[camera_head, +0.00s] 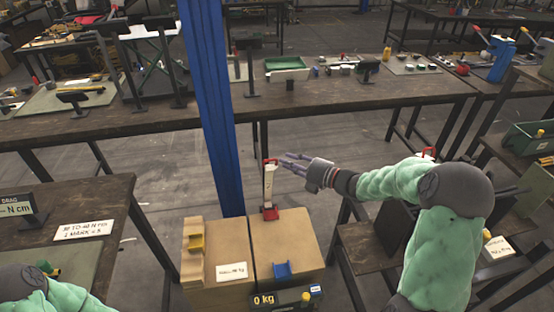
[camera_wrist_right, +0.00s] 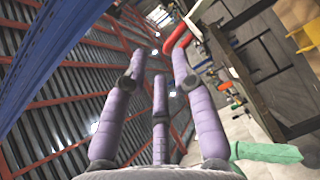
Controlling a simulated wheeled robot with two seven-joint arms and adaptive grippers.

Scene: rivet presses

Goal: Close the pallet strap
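A white upright lever (camera_head: 268,185) with a red handle on top and a red foot stands at the back of the tan boxes (camera_head: 297,240); I take it for the strap's closing lever. My right gripper (camera_head: 292,164) has slim purple fingers pointing left, beside the lever's top. The fingers are spread and hold nothing. In the right wrist view the right gripper (camera_wrist_right: 155,75) shows its fingers apart, with a red bar (camera_wrist_right: 178,38), likely the handle, near one fingertip. I cannot tell if they touch. My left gripper is out of view; only part of the left arm shows.
A scale display (camera_head: 280,299) reads 0 kg in front of the boxes. A blue post (camera_head: 212,110) rises behind. A dark table (camera_head: 90,190) stands left; a long workbench (camera_head: 330,97) crosses behind.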

